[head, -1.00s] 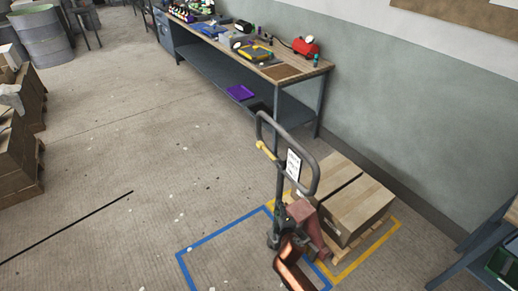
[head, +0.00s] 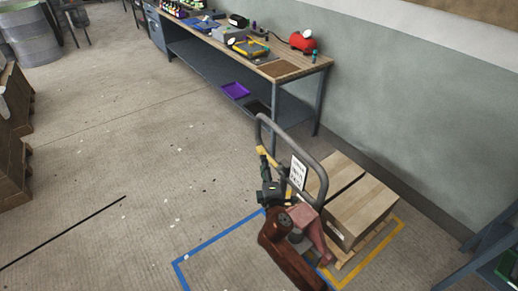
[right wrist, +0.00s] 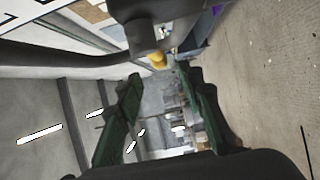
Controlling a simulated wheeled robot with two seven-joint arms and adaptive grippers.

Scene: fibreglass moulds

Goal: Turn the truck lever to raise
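The pallet truck's grey loop handle (head: 299,150) stands upright in the head view, with a white label on it. The yellow lever (head: 265,152) is on the left side of the loop. My right gripper (head: 265,168) is just below the lever, pointing up toward it. In the right wrist view the right gripper (right wrist: 158,78) has its two green fingers apart, with nothing between them. The yellow lever (right wrist: 158,61) shows just beyond the fingertips, by the dark handle (right wrist: 146,35). Contact cannot be told. My left gripper is not in view.
Cardboard boxes (head: 358,211) sit on a pallet behind the truck, inside yellow floor tape (head: 381,250). Blue tape (head: 219,236) marks the floor to the left. A workbench (head: 290,73) stands along the wall. The floor at left is open.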

